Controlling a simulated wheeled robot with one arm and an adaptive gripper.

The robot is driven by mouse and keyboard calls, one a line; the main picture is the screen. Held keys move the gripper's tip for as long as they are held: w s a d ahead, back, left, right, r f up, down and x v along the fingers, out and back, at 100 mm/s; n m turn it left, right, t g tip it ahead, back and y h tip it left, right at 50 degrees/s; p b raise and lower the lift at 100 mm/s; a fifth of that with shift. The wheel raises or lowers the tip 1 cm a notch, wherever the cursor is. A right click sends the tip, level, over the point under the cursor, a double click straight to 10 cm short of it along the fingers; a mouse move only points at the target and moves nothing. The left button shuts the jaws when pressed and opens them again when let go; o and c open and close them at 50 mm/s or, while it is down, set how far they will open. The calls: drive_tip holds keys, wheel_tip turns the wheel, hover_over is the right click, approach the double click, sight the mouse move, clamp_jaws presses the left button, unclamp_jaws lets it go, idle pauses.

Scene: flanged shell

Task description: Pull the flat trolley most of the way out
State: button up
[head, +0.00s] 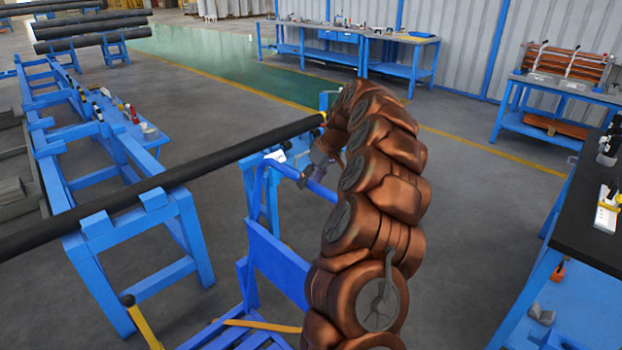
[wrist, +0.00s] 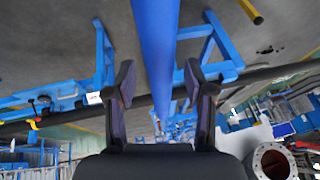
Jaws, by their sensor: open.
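The flat trolley (head: 275,262) is blue. Its upright end frame and part of its slatted deck show at the bottom middle of the head view; my arm hides its right side. A blue tube at the top of this frame, seemingly its handle (head: 320,190), lies at my gripper (head: 306,174). In the wrist view my gripper (wrist: 160,72) is open, with a dark finger on each side of the blue bar (wrist: 155,40). The bar runs lengthwise between the fingers. No finger clearly touches it.
A long dark pipe (head: 160,190) rests on blue stands (head: 135,225) left of the trolley, passing close behind my gripper. A black-topped bench (head: 585,225) stands at the right. Blue workbenches (head: 400,50) line the back wall. Grey floor (head: 465,200) is open between my arm and the right bench.

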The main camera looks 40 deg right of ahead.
drive_tip(key=shift+c, duration=0.2)
clamp_jaws()
idle(0.4)
